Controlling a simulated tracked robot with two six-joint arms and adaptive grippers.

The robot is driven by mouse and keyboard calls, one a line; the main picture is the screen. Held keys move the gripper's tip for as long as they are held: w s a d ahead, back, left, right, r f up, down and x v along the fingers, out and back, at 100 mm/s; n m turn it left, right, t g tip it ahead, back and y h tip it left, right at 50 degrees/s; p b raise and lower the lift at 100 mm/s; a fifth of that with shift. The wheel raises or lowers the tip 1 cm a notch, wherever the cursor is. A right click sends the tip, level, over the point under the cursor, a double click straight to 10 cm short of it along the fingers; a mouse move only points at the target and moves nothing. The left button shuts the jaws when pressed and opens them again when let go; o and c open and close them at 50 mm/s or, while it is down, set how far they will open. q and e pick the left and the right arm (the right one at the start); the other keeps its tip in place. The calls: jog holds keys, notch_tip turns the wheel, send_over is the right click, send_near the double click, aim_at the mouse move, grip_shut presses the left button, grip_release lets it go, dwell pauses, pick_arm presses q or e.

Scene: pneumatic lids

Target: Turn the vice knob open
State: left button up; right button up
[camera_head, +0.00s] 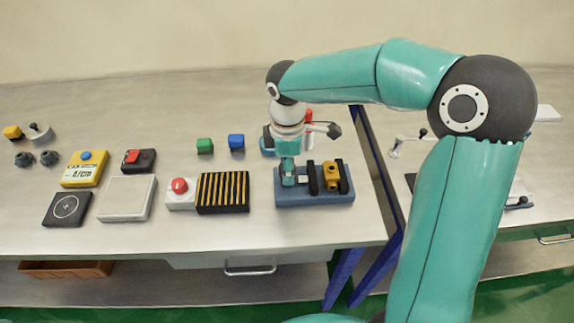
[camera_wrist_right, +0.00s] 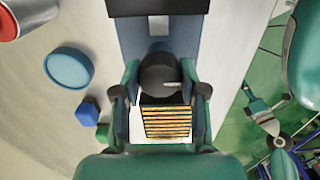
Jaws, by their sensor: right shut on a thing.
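The vice (camera_head: 315,199) has a blue base near the front right of the table, with dark upright jaws and a yellow block at its right end. My right gripper (camera_head: 289,179) reaches down over the left end of the vice. In the right wrist view the dark round vice knob (camera_wrist_right: 158,72), with a light mark on it, sits between the fingers of my right gripper (camera_wrist_right: 160,82), which is shut on it. The blue base (camera_wrist_right: 190,42) runs away beyond the knob. In the head view the gripper hides the knob. My left gripper is not in view.
A black-and-yellow striped box (camera_head: 222,193) and a white box with a red button (camera_head: 181,188) stand left of the vice. Green (camera_head: 204,146) and blue (camera_head: 236,142) cubes lie behind. A blue round dish (camera_wrist_right: 68,68) and red can (camera_wrist_right: 20,20) are near the gripper.

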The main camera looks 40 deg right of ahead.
jog(key=shift+w+r, duration=0.15)
jog(key=o, duration=1.1)
jog(key=shift+o, duration=0.2)
notch_tip(320, 180, up, 12)
jog(key=shift+f, duration=0.2)
